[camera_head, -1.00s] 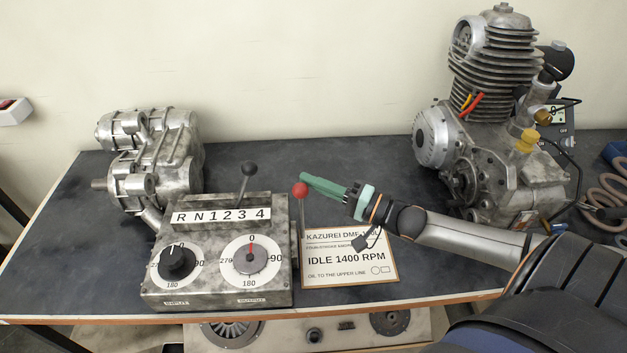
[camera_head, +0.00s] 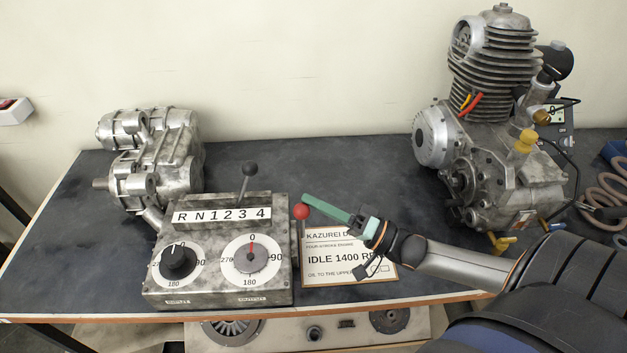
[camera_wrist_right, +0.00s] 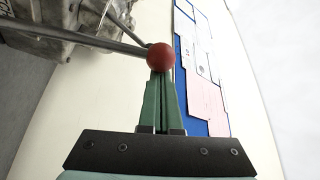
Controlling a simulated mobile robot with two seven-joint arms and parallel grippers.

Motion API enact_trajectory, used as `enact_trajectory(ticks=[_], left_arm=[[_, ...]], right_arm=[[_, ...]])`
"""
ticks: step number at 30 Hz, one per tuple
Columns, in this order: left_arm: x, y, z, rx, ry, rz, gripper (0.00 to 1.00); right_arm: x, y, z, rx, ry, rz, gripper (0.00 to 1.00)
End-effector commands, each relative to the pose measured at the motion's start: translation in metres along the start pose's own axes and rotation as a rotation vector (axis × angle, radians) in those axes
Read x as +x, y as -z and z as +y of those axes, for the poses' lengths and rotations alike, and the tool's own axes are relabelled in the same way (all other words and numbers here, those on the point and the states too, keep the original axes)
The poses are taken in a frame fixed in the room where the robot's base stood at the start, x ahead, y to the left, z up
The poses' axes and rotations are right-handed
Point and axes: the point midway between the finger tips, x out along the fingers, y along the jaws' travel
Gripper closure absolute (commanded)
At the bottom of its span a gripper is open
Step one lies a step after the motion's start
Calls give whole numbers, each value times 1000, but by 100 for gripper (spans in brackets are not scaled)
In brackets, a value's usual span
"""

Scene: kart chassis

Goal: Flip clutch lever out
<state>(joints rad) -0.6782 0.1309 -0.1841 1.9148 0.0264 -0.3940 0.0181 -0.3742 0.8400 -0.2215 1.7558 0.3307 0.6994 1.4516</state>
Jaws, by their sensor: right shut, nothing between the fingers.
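The clutch lever is a thin rod with a red ball knob (camera_head: 301,212), on the right side of the grey gearbox test box (camera_head: 215,296). In the head view the knob is beside the box's upper right edge, and most of the rod is hidden or hard to see. My right gripper (camera_head: 309,200), with green fingers, is shut and empty. Its tips are right at the red knob and seem to touch it. In the wrist view the red ball (camera_wrist_right: 161,57) is at the tips of the shut green fingers (camera_wrist_right: 160,80). My left gripper is not in view.
A black-knobbed gear lever (camera_head: 249,169) rises behind the R N 1 2 3 4 plate. An idle-speed sign (camera_head: 320,275) lies under my right gripper. A metal casing (camera_head: 155,160) stands at left, an engine (camera_head: 490,120) at right. The table's middle back is clear.

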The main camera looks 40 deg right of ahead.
Motion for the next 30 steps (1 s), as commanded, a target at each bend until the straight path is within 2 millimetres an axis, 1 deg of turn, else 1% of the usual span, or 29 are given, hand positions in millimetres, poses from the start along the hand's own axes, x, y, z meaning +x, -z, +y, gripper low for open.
enact_trajectory(ticks=[1, 6, 15, 21, 30], left_arm=[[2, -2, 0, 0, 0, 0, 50], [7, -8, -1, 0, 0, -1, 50], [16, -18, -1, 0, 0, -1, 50], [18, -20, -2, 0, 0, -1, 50], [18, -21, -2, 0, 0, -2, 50]], right_arm=[[-4, -8, 0, -30, 18, 1, 100], [-15, -27, -3, -147, 86, 0, 100], [-29, -50, -5, -295, 172, -1, 100], [-33, -56, -6, -340, 199, 0, 100], [-34, -58, -6, -355, 207, -2, 100]])
